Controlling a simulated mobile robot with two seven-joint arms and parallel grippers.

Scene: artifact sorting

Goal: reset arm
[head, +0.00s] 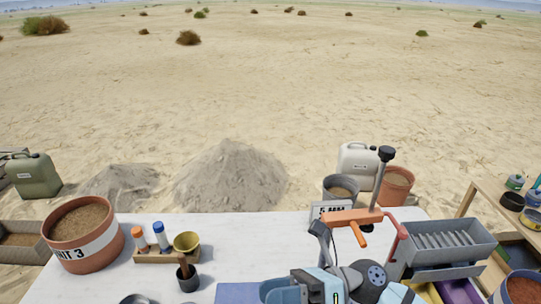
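Neither of my grippers shows clearly in the head view. Light blue and grey machine parts (318,286) with a round dark disc (375,274) fill the bottom edge right of centre. I cannot tell whether they belong to one of my arms. No gripper fingertips can be made out. No arm comes in from the left.
A white table holds a terracotta pot (82,234), a wooden rack (167,254) with bottles, and a dark cup (188,278). An orange-handled tool (355,217) and a grey ribbed tray (447,241) stand at right. The table's middle back is clear.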

